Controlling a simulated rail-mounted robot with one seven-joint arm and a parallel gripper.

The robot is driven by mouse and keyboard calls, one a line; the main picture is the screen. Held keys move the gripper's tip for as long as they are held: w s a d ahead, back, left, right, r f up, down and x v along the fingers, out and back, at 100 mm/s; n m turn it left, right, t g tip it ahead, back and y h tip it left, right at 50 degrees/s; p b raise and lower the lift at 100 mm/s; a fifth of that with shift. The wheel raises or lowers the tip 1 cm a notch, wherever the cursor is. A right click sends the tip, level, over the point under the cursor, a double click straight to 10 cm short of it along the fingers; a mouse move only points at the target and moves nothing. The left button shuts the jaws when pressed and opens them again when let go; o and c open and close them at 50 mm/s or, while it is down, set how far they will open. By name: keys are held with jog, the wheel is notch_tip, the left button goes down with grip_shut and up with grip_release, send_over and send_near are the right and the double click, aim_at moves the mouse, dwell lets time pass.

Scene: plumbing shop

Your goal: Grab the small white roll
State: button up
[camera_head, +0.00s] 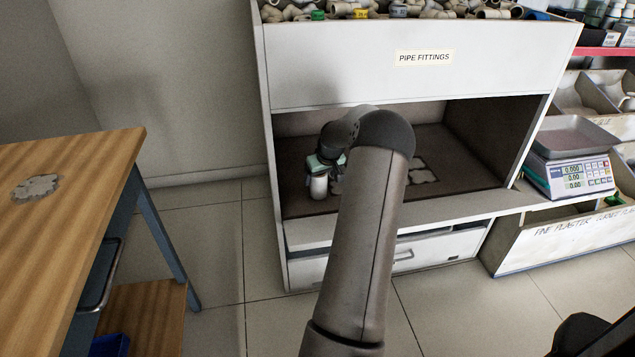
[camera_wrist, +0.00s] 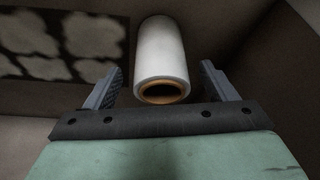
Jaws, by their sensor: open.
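The small white roll (camera_wrist: 161,55) has a brown cardboard core at its near end. In the wrist view it lies between the two fingers of my gripper (camera_wrist: 165,84), with a gap on each side. My gripper is open and the fingers do not appear to touch the roll. In the head view the white roll (camera_head: 319,186) shows just below my gripper (camera_head: 322,170), on the dark shelf of the pipe fittings unit. My own arm hides part of the shelf there.
The pipe fittings unit (camera_head: 350,62) has a front panel above the shelf recess and side walls around it. Pale flat patches (camera_wrist: 35,35) lie on the dark shelf (camera_head: 455,150). A scale (camera_head: 568,172) stands right; a wooden table (camera_head: 70,190) stands left.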

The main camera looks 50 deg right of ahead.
jog(key=b+x, duration=0.1)
jog(key=x, duration=0.2)
jog(key=shift+w+f, duration=0.1)
jog(key=shift+f, duration=0.2)
jog(key=c, duration=1.1)
jog(key=shift+c, duration=0.2)
jog(key=shift+r, duration=0.1)
